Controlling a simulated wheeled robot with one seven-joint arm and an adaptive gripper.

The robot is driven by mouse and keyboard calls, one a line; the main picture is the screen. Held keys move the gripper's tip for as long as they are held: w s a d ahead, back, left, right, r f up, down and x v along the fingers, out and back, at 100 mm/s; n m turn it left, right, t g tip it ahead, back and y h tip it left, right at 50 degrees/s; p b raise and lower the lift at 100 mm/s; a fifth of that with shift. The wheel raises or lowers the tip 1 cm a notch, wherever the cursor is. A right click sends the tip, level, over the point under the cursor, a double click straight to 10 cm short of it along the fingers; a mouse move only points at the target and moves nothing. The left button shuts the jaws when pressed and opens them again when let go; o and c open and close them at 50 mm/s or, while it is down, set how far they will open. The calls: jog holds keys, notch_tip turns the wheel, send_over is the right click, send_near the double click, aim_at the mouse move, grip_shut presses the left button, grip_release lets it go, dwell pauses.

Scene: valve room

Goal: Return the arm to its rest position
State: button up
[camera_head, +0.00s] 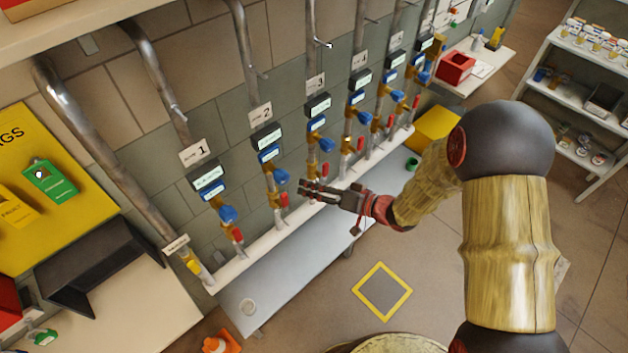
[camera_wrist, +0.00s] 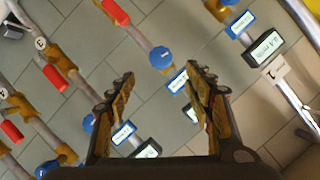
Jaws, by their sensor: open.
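My arm (camera_head: 508,225) reaches from the lower right toward the pipe wall in the head view. My gripper (camera_head: 318,190) is at its end, close in front of the row of valves, near the third pipe. In the wrist view my gripper (camera_wrist: 160,105) is open, with its two fingers apart and nothing between them. Blue valve knobs (camera_wrist: 161,57) and red handles (camera_wrist: 116,12) show beyond the fingers. I cannot tell whether the fingers touch any pipe.
Numbered pipes with blue knobs (camera_head: 228,214) and red handles line the wall. A grey bench (camera_head: 295,270) runs below them. Floor around a yellow-edged square (camera_head: 382,291) is clear.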

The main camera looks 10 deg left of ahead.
jog(key=d+f+h, duration=0.7)
jog(key=d+f, duration=0.3)
jog(key=d, duration=0.1)
jog(key=s+d+r+g+h, duration=0.1)
jog(key=d+r+h, duration=0.15)
jog(key=d, duration=0.25)
jog(key=s+d+r+h, duration=0.1)
jog(key=d+h, duration=0.2)
jog(key=d, duration=0.2)
jog(key=s+d+r+m+g+h, duration=0.25)
jog(key=s+d+r, duration=0.45)
jog(key=s+r, duration=0.5)
jog(key=s+a+r+t+y+b, duration=0.1)
jog(key=s+r, duration=0.4)
jog(key=r, duration=0.3)
jog(key=s+a+r+m+t+y, duration=0.1)
jog(key=s+r, duration=0.4)
jog(key=r, duration=0.4)
jog(key=shift+s+a+t+b, duration=0.3)
jog(key=shift+a+t+b, duration=0.05)
jog(key=shift+a, duration=0.05)
